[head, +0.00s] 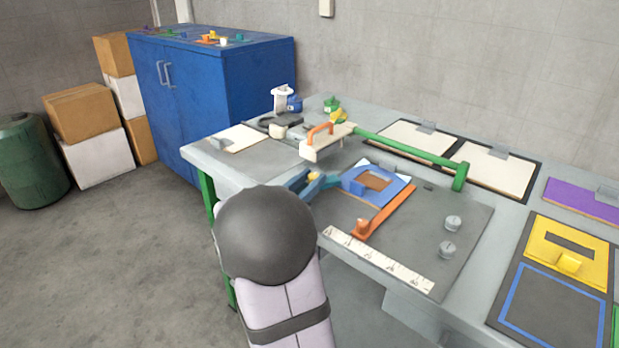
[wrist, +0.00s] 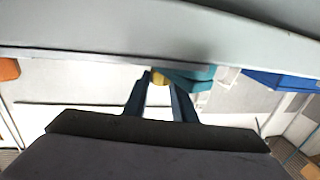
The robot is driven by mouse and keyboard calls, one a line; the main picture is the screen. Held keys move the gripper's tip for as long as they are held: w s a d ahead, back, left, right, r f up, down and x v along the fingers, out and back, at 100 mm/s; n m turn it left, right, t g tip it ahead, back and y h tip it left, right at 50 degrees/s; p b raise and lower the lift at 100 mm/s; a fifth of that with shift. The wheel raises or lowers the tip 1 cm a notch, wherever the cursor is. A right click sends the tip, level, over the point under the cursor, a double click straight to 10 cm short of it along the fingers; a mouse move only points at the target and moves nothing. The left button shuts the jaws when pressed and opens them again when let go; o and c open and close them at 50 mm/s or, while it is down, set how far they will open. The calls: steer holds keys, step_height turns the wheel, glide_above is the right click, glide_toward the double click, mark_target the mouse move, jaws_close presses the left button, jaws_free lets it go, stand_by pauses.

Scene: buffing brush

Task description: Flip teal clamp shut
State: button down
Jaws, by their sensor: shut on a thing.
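The teal clamp (head: 325,184) is on the near left part of the grey work board, left of a blue frame (head: 357,187). A small yellow piece (head: 313,176) shows at the clamp. In the wrist view the clamp (wrist: 190,78) lies at the fingertips, with the yellow piece (wrist: 158,77) between them. My gripper (wrist: 160,85) is shut on the clamp at this yellow end. In the head view my dark blue fingers (head: 298,181) are at the clamp's left side, partly hidden by my arm. The clamp's hinge and exact angle cannot be made out.
An orange bar (head: 390,212) slants right of the clamp. A white ruler strip (head: 380,260) and two grey knobs (head: 453,223) lie nearer the front and right. Behind stand a white block with an orange handle (head: 327,142) and a long green bar (head: 405,148).

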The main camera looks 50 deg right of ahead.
steer(key=c, duration=1.5)
jaws_free()
steer(key=shift+o, duration=0.2)
steer(key=shift+s+a, duration=0.25)
steer(key=shift+a, duration=0.95)
steer(key=shift+s+a, duration=0.2)
steer(key=shift+a, duration=1)
steer(key=shift+s+a, duration=0.25)
steer(key=shift+a, duration=0.95)
